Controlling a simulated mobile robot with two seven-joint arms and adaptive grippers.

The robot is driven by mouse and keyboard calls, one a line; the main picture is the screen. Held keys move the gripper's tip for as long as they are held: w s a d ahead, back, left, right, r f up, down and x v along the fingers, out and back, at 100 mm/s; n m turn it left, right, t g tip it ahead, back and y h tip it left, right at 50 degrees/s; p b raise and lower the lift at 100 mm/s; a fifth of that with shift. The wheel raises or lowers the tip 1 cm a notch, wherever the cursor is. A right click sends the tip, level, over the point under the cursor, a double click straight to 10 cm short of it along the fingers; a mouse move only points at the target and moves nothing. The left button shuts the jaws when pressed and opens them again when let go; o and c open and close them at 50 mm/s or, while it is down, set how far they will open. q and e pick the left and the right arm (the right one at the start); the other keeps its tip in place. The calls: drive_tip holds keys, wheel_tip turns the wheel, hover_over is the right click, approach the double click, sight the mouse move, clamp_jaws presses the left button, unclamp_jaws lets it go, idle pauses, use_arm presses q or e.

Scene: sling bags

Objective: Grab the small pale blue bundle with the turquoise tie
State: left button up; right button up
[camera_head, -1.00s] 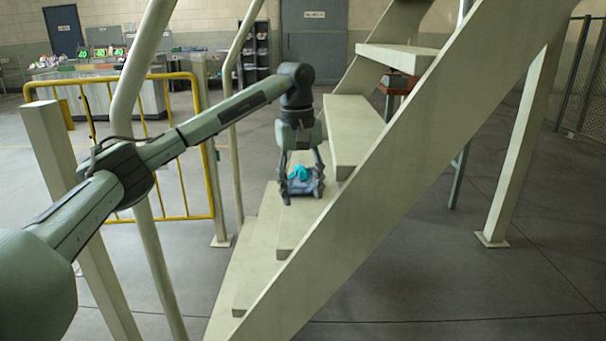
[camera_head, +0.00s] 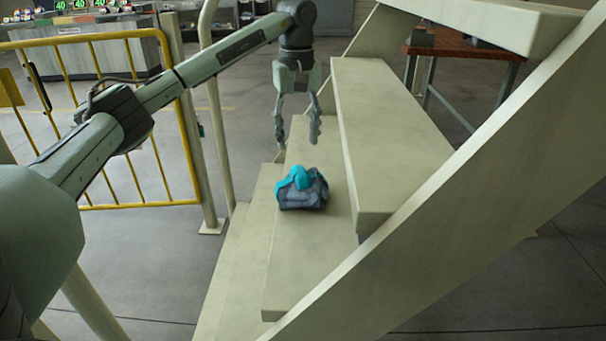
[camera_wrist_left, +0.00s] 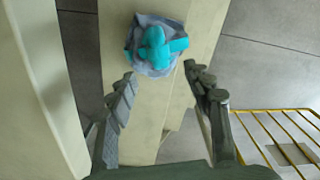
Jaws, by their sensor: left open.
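The small pale blue bundle (camera_head: 303,190) with its turquoise tie (camera_head: 297,178) sits on a cream stair tread (camera_head: 325,236). It looks grey-blue in the head view. My left gripper (camera_head: 298,143) is open and empty, above and behind the bundle in the head view, with its fingers pointing down. In the left wrist view the bundle (camera_wrist_left: 141,61) lies near the top, beyond the open fingertips (camera_wrist_left: 160,80) and a little left of their middle. The fingers do not touch it. My right gripper is not in view.
A higher tread (camera_head: 385,140) rises close to the right of the bundle. The stair's sloping side beam (camera_head: 440,220) runs along the right. A handrail post (camera_head: 217,110) and a yellow barrier (camera_head: 120,120) stand left. A brown table (camera_head: 465,50) stands behind the stairs.

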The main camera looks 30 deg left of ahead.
sight(299, 167)
use_arm(q)
drive_tip(key=shift+w+a+f, duration=0.15)
drive_tip(key=shift+f, duration=0.35)
drive_tip(key=f, duration=0.5)
drive_tip(key=shift+s+d+f, duration=0.2)
drive_tip(key=shift+d+f, duration=0.05)
drive_tip(key=shift+d, duration=0.05)
drive_tip(key=shift+f, duration=0.6)
clamp_jaws()
